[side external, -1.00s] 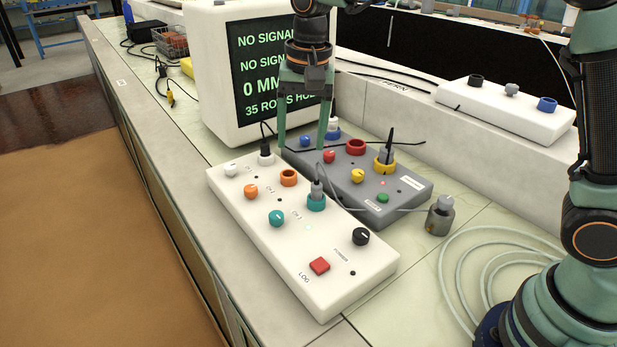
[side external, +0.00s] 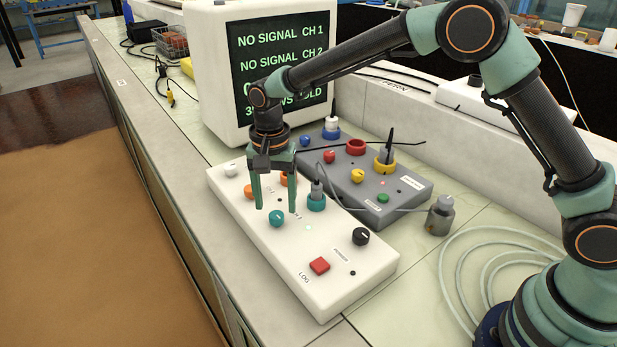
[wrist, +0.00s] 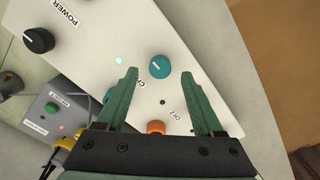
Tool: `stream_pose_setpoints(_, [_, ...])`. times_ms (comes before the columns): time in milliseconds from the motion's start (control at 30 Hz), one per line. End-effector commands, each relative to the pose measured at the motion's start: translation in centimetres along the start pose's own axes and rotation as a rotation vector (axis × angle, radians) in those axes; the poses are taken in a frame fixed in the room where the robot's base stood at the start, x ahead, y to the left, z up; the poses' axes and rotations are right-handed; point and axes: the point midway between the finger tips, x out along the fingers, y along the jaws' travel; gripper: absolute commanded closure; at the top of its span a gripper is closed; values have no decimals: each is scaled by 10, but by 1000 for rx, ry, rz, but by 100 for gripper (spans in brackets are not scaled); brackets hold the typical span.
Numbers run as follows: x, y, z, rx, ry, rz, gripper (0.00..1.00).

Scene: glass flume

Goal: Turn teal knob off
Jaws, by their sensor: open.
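The teal knob (side external: 277,218) sits on the top face of the white box (side external: 330,290), with a white pointer mark on it. In the wrist view the teal knob (wrist: 159,67) lies just beyond and between the fingertips, and its pointer is slanted. My gripper (side external: 275,209) is open and empty, pointing down above the box close to the teal knob. It also shows in the wrist view (wrist: 158,73) with its fingers apart. I cannot tell the exact height of the fingertips over the knob.
A teal ring socket with a plug (side external: 316,201) stands close to the right of the gripper. An orange knob (side external: 250,191), black knob (side external: 361,236) and red button (side external: 319,266) share the box. A grey box (side external: 400,195) with knobs and upright plugs lies behind. A green light (wrist: 119,60) glows.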

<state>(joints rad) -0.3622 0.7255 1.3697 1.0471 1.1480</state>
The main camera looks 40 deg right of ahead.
Motion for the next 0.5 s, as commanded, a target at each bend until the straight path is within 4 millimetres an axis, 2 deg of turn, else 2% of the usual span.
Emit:
stream_pose_setpoints(100, [16,1,0,0,-1,3,31])
stream_pose_setpoints(200, [24,0,0,0,0,0,31])
stream_pose_setpoints(500, [29,0,0,0,0,-1,31])
